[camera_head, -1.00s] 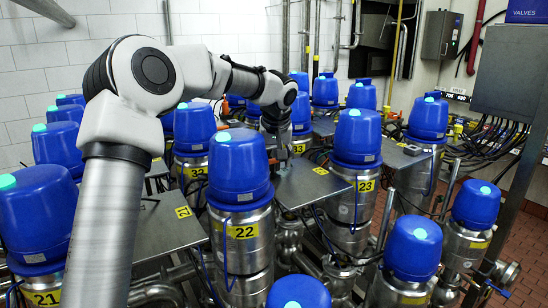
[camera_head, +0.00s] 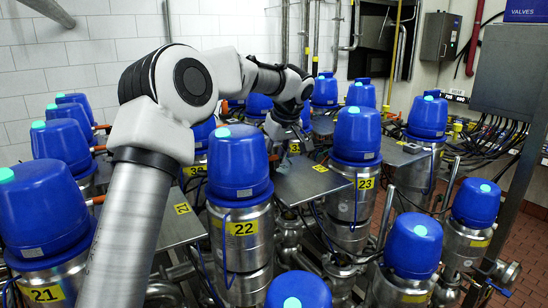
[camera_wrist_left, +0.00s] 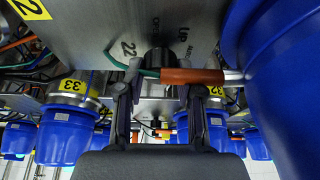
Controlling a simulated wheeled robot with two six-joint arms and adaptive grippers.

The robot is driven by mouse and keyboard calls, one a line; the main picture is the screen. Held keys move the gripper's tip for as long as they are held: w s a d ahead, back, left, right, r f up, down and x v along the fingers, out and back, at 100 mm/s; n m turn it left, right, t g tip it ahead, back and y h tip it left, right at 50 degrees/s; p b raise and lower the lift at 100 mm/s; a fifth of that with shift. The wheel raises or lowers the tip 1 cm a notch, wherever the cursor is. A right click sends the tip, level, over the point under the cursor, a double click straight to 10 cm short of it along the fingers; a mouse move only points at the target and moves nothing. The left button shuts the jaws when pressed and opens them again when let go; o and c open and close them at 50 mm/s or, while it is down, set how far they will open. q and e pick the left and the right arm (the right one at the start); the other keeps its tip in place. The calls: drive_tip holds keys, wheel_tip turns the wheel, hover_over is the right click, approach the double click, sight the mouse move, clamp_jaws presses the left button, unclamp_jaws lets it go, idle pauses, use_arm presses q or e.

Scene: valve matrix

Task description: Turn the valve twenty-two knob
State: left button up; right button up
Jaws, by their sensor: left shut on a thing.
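Valve twenty-two is a blue-capped metal cylinder (camera_head: 238,165) with a yellow 22 label, near the middle of the head view. Behind it to the right is a flat metal plate (camera_head: 310,182). In the wrist view the plate (camera_wrist_left: 85,50) carries the marking 22 and a dark knob (camera_wrist_left: 160,58). My left gripper (camera_wrist_left: 160,78) has one finger on each side of this knob and is shut on it. In the head view the left gripper (camera_head: 282,150) is low over the plate, partly hidden behind the valve cap. My right gripper is not in view.
Valve 23 (camera_head: 356,140) stands right of the plate, and valve 21 (camera_head: 40,215) at the far left. An orange rod with a green wire (camera_wrist_left: 192,76) crosses close to the fingers. A large blue cap (camera_wrist_left: 275,75) is close on the right in the wrist view.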

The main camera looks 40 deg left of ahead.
use_arm(q)
drive_tip(key=o, duration=1.2)
drive_tip(key=shift+a, duration=0.1)
drive_tip(key=shift+c, duration=0.2)
drive_tip(key=v, duration=1.1)
drive_tip(key=shift+r, duration=0.4)
